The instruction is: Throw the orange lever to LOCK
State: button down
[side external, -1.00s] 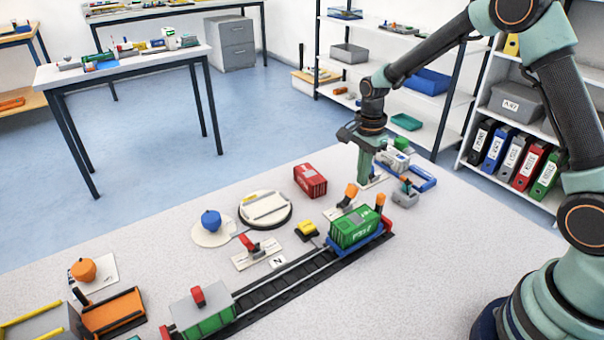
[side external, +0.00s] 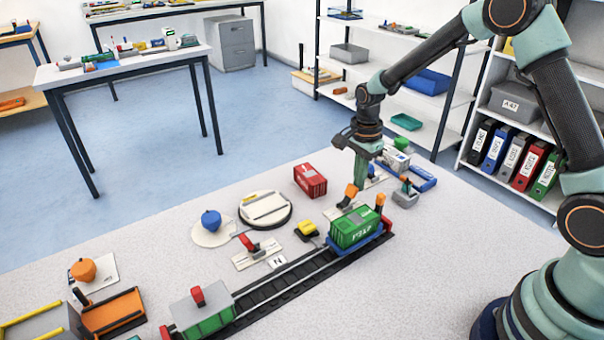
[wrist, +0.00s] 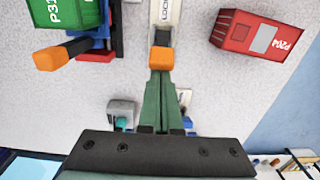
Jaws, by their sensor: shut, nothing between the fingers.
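The orange lever (side external: 351,191) stands on a white plate (side external: 336,212) beside the green container wagon. In the wrist view its orange head (wrist: 161,58) lies right at my fingertips, and its plate (wrist: 165,28) bears the word LOCK beyond it. My gripper (side external: 358,180) points down with its fingers shut and empty. It is right behind the lever head, at or very near contact; I cannot tell if they touch. In the wrist view my gripper (wrist: 160,76) partly hides the near end of the plate.
The green container (side external: 354,228) sits on a blue wagon with an orange-topped post (side external: 380,199), close to the lever. A red container (side external: 310,180) stands left of my gripper. A grey block (side external: 405,196) and blue frame (side external: 424,180) lie to the right.

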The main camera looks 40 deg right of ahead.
aim_at(348, 193)
jog(key=shift+a, duration=1.6)
jog(key=shift+d, duration=0.6)
jog(key=shift+r, duration=3.5)
jog(key=shift+r, duration=0.1)
jog(key=s+a+r+n+t, duration=0.1)
jog(key=s+r+n+t, duration=0.4)
jog(key=s+r+n, duration=0.8)
jog(key=s+n, duration=0.3)
jog(key=n, duration=0.2)
jog(key=shift+s+t, duration=0.25)
jog(key=shift+t, duration=0.05)
